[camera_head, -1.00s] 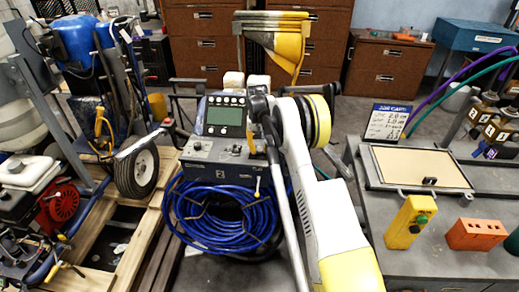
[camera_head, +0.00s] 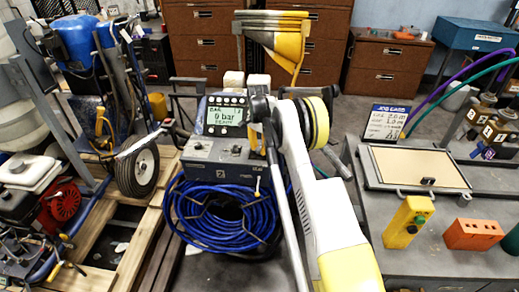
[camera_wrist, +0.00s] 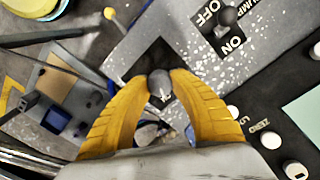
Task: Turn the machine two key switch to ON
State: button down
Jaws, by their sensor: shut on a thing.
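Machine two (camera_head: 220,160) stands in the middle of the head view, a grey control box marked 2 above a coiled blue hose (camera_head: 215,220). Its display (camera_head: 225,116) is lit and reads 0 bar with a further line that looks like READY. In the wrist view, my gripper (camera_wrist: 161,74) has its two yellow fingers closed around the small grey head of the key switch (camera_wrist: 160,88). The fingers hide most of the switch's surroundings and its label.
A grey bench (camera_head: 400,240) at right holds a yellow control box (camera_head: 408,222) and an orange block (camera_head: 473,235).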

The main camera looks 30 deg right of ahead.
aim_at(259, 148)
jog(key=shift+m, duration=0.5)
jog(key=c, duration=1.1)
grip_release()
jog(key=shift+o, duration=0.2)
notch_tip(259, 148, up, 12)
jog(key=shift+w, duration=0.2)
jog(key=shift+a, duration=0.1)
